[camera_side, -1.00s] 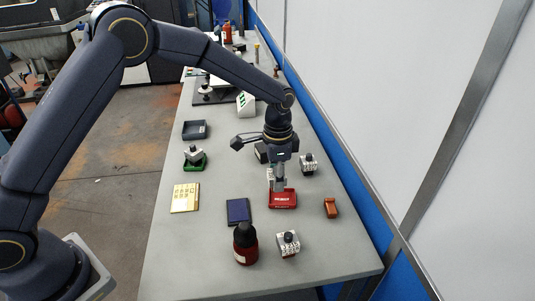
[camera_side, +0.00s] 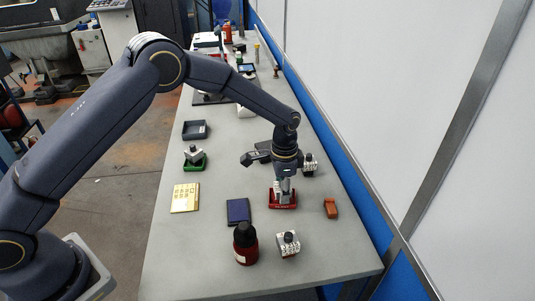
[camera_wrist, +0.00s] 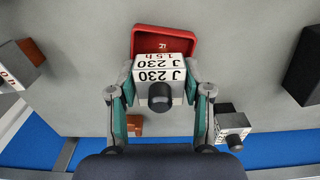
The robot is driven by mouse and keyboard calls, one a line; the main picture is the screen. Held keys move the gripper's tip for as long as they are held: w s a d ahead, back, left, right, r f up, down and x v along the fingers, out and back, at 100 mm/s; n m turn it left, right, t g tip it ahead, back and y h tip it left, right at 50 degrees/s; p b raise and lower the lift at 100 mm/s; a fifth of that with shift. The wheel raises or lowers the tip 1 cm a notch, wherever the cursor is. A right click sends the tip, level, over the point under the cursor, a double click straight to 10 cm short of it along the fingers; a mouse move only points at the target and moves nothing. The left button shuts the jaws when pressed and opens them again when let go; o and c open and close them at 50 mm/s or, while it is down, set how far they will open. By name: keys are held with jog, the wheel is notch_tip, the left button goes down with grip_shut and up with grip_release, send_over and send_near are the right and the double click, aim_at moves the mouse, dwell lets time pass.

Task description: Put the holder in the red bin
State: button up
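The holder (camera_wrist: 162,72) is a pale block with black "J 230" lettering and a black knob. In the wrist view it sits between the two fingers of my gripper (camera_wrist: 161,88), which appear closed on its sides. The red bin (camera_wrist: 146,42) is a shallow tray behind it, and the holder covers part of its near side. In the side view my gripper (camera_side: 284,186) points down over the red bin (camera_side: 293,204), and the holder is mostly hidden by the gripper. I cannot tell whether the holder touches the bin floor.
Another knobbed block (camera_side: 310,164) stands behind right, and one (camera_side: 288,243) at the front beside a dark red bottle (camera_side: 245,246). An orange block (camera_side: 330,208) lies right of the bin. A blue box (camera_side: 238,211), yellow plate (camera_side: 185,198) and green tray (camera_side: 195,164) lie left.

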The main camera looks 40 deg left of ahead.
jog(key=o, duration=0.3)
notch_tip(320, 180, up, 12)
jog(key=s+a+r+n+t, duration=0.2)
jog(key=s+a+r, duration=0.3)
jog(key=s+r, duration=0.25)
jog(key=s+a+r+n+t, duration=0.1)
jog(key=s+a+r+n, duration=0.2)
jog(key=s+a+r, duration=0.4)
jog(key=s+a+n+t, duration=0.2)
jog(key=s+a+n, duration=0.1)
jog(key=s, duration=1.1)
jog(key=shift+s+f+n+t, duration=0.2)
jog(key=shift+s+n+t, duration=0.1)
jog(key=shift+s+n, duration=0.15)
